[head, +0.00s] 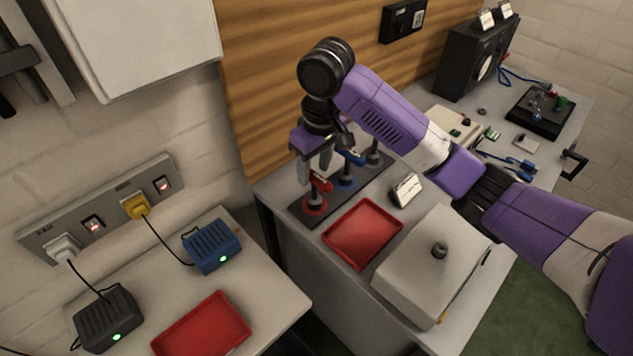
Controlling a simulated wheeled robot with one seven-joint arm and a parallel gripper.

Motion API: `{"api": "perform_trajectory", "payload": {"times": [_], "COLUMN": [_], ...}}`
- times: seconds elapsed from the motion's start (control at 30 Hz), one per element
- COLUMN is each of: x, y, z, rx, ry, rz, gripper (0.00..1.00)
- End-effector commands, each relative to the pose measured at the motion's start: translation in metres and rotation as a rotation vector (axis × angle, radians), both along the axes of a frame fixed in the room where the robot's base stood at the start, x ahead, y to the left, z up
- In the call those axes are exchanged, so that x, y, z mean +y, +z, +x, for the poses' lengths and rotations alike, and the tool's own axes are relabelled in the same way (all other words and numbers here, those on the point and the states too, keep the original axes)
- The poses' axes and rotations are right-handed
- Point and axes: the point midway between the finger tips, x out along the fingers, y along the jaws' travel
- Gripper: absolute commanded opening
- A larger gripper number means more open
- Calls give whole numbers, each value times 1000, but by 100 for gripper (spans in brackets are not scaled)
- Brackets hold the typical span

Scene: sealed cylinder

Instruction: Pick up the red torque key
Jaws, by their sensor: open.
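The red torque key (321,184) stands upright in its red-ringed place at the near left end of a dark rack (334,191) on the grey bench. My gripper (317,174) is open and points down right at the red key's top, with fingers around or just beside it. I cannot tell whether they touch it. A blue key (350,158) stands in the middle of the rack, just right of my gripper. A grey key (374,153) stands at the far end, partly hidden by my arm.
A grey box with a knobbed lid (431,262) stands at the bench's front. A wooden panel (300,60) rises behind. A lower table holds another red tray (203,326).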

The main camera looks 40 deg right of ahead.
Motion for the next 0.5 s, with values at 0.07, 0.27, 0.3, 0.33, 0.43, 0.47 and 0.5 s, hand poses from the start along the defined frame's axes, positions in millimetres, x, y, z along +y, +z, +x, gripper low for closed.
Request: {"api": "perform_trajectory", "payload": {"times": [0.07,0.27,0.3,0.33,0.43,0.47,0.5], "x": [0,0,0,0,0,0,0], "y": [-6,-34,-40,-43,-51,-52,-53], "z": [0,-1,0,1,2,2,2], "rx": [1,2,2,1,1,0,0], "ry": [-1,-2,-2,-2,-1,-1,0], "rz": [0,-1,-1,0,0,0,0], "gripper": [47,47,47,47,47,47,47]}}
